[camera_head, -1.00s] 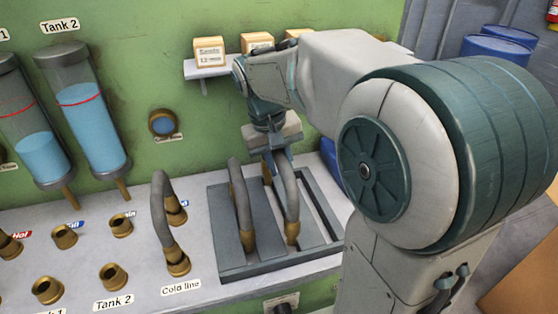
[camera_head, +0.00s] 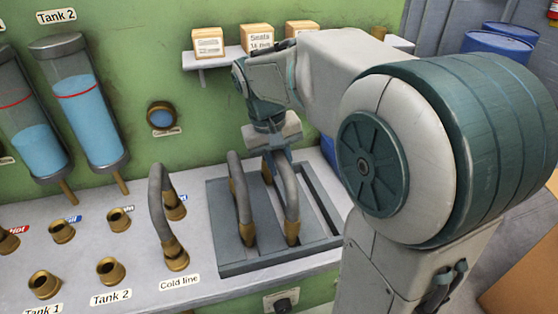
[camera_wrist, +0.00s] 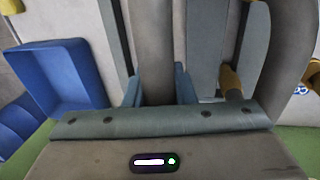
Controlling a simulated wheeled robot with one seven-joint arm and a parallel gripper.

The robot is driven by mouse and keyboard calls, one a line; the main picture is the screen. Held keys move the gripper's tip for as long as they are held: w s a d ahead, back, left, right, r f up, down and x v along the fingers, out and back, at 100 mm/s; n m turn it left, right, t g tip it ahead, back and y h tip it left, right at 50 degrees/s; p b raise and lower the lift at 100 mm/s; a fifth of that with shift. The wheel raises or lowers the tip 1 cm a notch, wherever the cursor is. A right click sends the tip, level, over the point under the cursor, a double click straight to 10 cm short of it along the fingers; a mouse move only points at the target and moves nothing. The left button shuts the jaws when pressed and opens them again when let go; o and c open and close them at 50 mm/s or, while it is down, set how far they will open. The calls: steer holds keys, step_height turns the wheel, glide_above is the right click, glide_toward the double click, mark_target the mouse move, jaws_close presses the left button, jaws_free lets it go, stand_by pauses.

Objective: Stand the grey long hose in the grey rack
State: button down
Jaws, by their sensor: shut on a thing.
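My gripper (camera_head: 277,160) is shut on a grey hose (camera_head: 291,200) with brass end fittings, at its upper part. The held hose is upright over the right part of the grey rack (camera_head: 225,268); I cannot tell whether its lower fitting rests in a slot. In the wrist view the hose (camera_wrist: 152,50) runs between my two fingers. A second curved grey hose (camera_head: 242,195) stands in the rack, just left of the held one. A third grey hose (camera_head: 157,205) joins the Cold line fitting to one behind it.
Several brass ports stand on the bench left of the rack, including Tank 2 (camera_head: 110,271). A wall shelf (camera_head: 205,66) with small boxes is behind my wrist. A blue bin (camera_wrist: 65,75) shows in the wrist view. The rack's right slot looks empty.

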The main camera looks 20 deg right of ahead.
steer(key=shift+f, duration=0.3)
steer(key=c, duration=1.1)
jaws_free()
